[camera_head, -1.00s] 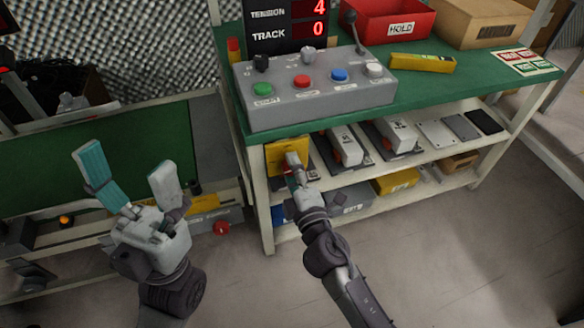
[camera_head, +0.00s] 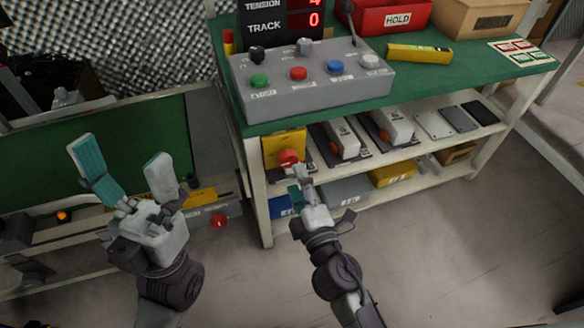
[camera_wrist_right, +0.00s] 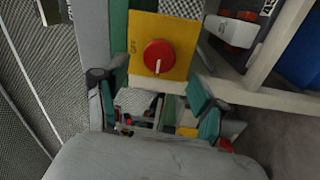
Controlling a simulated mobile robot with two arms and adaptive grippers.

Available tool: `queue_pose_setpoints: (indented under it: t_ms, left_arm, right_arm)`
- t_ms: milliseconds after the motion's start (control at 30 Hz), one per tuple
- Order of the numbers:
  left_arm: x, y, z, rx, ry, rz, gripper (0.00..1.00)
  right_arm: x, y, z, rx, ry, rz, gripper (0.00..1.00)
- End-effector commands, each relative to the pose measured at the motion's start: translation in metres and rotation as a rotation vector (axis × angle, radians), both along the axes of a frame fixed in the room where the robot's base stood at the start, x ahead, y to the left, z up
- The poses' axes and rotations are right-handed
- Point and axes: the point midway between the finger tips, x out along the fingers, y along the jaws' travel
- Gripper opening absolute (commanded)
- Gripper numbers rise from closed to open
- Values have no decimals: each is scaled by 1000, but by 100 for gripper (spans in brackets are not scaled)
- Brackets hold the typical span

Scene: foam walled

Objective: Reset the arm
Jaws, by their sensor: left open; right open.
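My left gripper (camera_head: 125,172) is open and empty at the left in the head view, in front of the green bench. My right gripper (camera_head: 302,184) is in front of the shelf below the control panel, apart from the yellow plate (camera_head: 284,142) and its red knob (camera_head: 289,157). In the right wrist view, the right gripper (camera_wrist_right: 158,108) is open with nothing between its fingers.
A grey control panel (camera_head: 310,103) with coloured buttons stands on the green-topped table (camera_head: 440,75). White switch units (camera_head: 343,137) line the shelf below. A red HOLD bin (camera_head: 390,18) stands at the back. The floor (camera_head: 430,260) at the right front is clear.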

Motion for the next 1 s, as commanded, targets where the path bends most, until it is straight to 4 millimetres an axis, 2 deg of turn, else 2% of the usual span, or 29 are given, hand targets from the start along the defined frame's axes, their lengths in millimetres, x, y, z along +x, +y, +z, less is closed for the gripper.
queue_pose_setpoints:
  t_ms: [200,767,867,967,1000]
  left_arm:
    - [0,0,0,1,1,0,80]
    - [0,0,0,1,1,0,80]
    - [0,0,0,1,1,0,80]
    - [0,0,0,1,1,0,80]
    - [0,0,0,1,1,0,80]
  right_arm:
    - [-13,-5,-1,1,1,-1,70]
    - [-14,-4,1,12,-1,7,70]
    - [-18,-1,17,100,-17,58,70]
    - [-29,3,56,299,-58,176,70]
    - [-37,2,79,404,-86,241,70]
